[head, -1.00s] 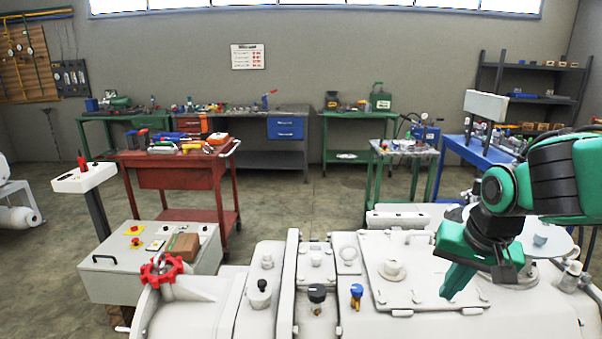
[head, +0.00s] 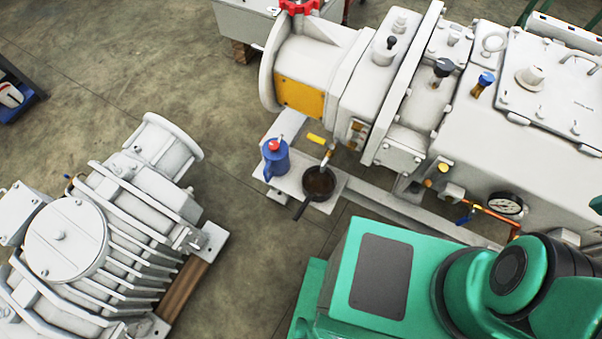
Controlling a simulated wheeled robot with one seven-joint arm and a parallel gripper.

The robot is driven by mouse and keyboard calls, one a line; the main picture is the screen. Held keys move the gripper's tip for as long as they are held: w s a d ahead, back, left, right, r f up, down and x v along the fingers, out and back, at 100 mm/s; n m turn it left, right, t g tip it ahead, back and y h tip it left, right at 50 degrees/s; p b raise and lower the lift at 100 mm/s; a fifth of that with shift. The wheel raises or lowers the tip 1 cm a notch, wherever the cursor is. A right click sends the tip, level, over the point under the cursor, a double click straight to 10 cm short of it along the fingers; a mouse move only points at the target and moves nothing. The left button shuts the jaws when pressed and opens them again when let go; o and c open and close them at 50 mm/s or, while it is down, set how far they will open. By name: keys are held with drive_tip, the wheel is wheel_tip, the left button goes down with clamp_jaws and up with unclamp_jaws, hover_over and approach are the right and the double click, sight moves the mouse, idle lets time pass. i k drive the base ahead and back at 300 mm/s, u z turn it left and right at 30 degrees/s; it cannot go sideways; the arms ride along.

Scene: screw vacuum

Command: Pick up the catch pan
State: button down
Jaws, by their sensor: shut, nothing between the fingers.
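The catch pan (head: 311,195) is a small dark round pan with a short handle that points down and left. It sits on a light grey ledge (head: 327,204) at the foot of the large pale pump, below a small tap with a yellow handle (head: 317,139). The inside of the pan looks brown; I cannot tell what it holds. No gripper touches the pan.
A blue can with a red top (head: 275,158) stands on the ledge just left of the pan. The large pump (head: 470,140) rises behind and right, with a gauge (head: 505,206) and copper pipe. A finned grey machine (head: 100,230) stands at left. Bare floor (head: 235,225) lies between.

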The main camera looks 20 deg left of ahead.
sight(317, 186)
drive_tip(key=u, duration=1)
